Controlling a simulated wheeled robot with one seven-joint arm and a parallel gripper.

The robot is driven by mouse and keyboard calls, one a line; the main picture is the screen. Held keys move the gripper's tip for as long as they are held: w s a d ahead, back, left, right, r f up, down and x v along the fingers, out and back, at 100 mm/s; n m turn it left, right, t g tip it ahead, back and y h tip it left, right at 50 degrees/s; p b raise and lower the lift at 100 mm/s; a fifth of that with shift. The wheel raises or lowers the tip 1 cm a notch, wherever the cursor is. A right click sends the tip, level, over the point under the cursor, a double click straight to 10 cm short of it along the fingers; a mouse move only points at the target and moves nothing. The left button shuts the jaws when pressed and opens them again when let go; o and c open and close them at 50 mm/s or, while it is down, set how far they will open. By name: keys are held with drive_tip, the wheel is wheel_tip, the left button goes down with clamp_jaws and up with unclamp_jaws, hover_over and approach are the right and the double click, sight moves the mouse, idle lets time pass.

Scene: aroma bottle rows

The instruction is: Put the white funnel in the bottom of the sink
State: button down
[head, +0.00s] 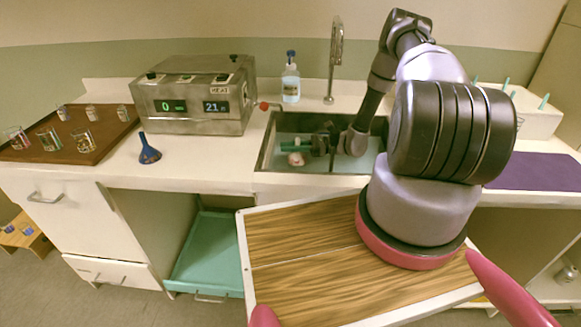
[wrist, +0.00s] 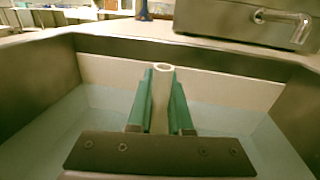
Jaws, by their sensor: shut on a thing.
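The white funnel (wrist: 163,90) shows in the wrist view as a pale tube with an open end, between the teal fingers of my gripper (wrist: 163,78). My gripper is shut on it. In the head view my gripper (head: 288,147) reaches down inside the sink (head: 264,158), and a pale part of the funnel (head: 297,158) shows just below the fingers. The sink walls (wrist: 255,92) surround the fingers in the wrist view. I cannot tell whether the funnel touches the sink bottom.
A blue funnel (head: 149,151) stands on the counter left of the sink. A grey heater box (head: 190,98), a soap bottle (head: 291,82) and the tap (head: 335,60) stand around the sink. A wooden tray (head: 85,145) with several glasses is at far left.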

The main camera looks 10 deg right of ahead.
sight(290, 162)
drive_tip(key=shift+f, duration=3.4)
drive_tip(key=shift+f, duration=0.15)
drive_tip(key=c, duration=0.8)
unclamp_jaws()
drive_tip(key=shift+c, duration=0.2)
drive_tip(key=shift+d, duration=0.15)
drive_tip(key=shift+s+d, duration=0.2)
drive_tip(key=shift+d, duration=1)
drive_tip(key=shift+s+d, duration=0.2)
drive_tip(key=shift+d, duration=0.95)
drive_tip(key=shift+s+d, duration=0.2)
drive_tip(key=shift+d, duration=1)
drive_tip(key=shift+r, duration=0.2)
